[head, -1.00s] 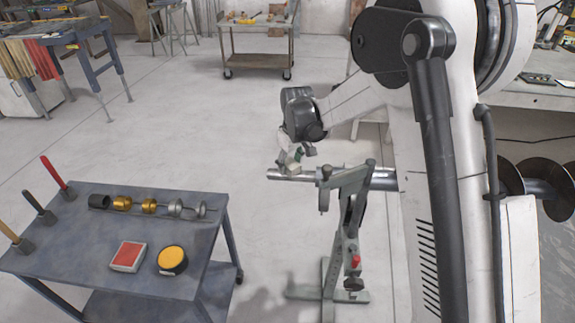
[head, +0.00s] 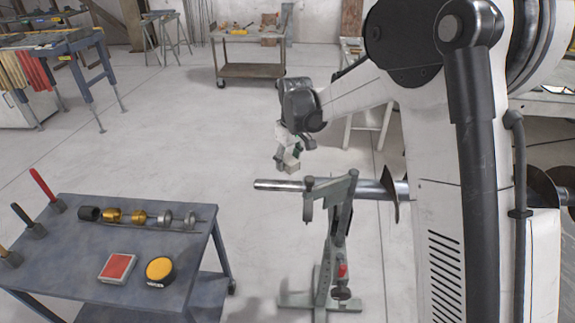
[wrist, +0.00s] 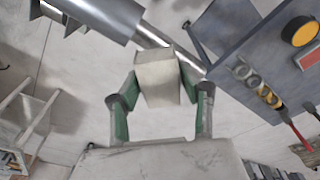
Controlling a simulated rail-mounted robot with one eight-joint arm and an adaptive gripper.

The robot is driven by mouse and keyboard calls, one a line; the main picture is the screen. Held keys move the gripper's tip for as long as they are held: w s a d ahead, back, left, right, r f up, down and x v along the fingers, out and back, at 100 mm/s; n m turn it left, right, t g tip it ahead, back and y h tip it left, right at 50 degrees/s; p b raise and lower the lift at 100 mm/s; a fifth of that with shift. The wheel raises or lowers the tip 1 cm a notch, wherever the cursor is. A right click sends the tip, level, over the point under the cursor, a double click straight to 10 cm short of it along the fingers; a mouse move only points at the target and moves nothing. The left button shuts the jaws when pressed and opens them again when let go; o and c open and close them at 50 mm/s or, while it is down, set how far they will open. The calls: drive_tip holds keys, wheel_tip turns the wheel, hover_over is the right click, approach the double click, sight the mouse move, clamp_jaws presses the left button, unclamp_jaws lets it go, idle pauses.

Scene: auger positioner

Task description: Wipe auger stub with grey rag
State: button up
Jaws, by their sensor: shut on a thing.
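The auger stub (head: 272,185) is a bare metal shaft end pointing left, resting across the green-grey stand (head: 335,225) in the head view. My gripper (head: 288,158) is above the stub, left of the stand's head. It is shut on the grey rag (head: 292,166), a pale, folded, block-like pad. A narrow strip of floor shows between rag and stub, so they look apart. In the wrist view the rag (wrist: 158,76) sits between both green-lined fingers, and the metal shaft (wrist: 150,34) passes behind it. The stub's surface is too small to judge for dirt.
An auger flight (head: 391,190) sits right of the stand. Open floor lies between cart and stand.

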drive_tip(key=shift+r+p, duration=0.3)
drive_tip(key=shift+r, duration=0.8)
drive_tip(key=shift+d, duration=0.1)
